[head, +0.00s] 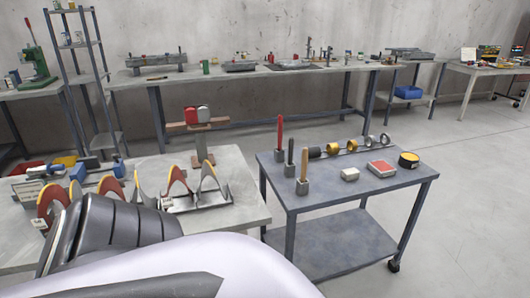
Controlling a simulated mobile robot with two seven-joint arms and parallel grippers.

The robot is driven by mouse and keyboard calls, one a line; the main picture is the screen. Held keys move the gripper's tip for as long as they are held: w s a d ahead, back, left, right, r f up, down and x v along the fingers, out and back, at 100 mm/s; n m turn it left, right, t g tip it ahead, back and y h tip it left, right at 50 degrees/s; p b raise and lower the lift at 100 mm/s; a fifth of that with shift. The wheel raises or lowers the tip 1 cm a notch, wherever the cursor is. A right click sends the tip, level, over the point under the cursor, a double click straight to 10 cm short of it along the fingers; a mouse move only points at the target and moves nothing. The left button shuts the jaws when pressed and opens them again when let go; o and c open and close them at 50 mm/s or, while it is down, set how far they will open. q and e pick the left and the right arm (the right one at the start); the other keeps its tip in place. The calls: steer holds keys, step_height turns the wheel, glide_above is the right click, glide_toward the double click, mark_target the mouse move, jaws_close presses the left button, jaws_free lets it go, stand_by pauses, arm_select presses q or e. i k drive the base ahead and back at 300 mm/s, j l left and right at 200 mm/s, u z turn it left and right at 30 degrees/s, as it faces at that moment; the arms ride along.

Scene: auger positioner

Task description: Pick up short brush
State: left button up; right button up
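Three upright sticks that look like brush handles stand in small grey blocks at the left end of the blue-grey cart (330,172). One is a tall red handle (280,134), one is a dark handle (291,152), and the nearest is a light wooden handle (304,164). I cannot tell for sure which is the short brush; any bristles are hidden. A white and dark arm link of mine fills the lower left. Neither of my grippers is in view, and nothing visible touches the handles.
The cart also carries several rings (333,149), a white block (349,174), a red-topped box (381,169) and a yellow-black roll (409,159). A bench (245,205) with a yellow-edged spiral auger (177,184) stands at left. Floor right of the cart is clear.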

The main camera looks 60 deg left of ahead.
mark_target(290, 147)
steer(key=u, duration=3.05)
steer(key=z, duration=1.2)
steer(key=u, duration=0.65)
steer(key=i+l+u, duration=0.2)
steer(key=u, duration=0.2)
steer(key=i+l+u, duration=0.1)
steer(key=l+u, duration=0.25)
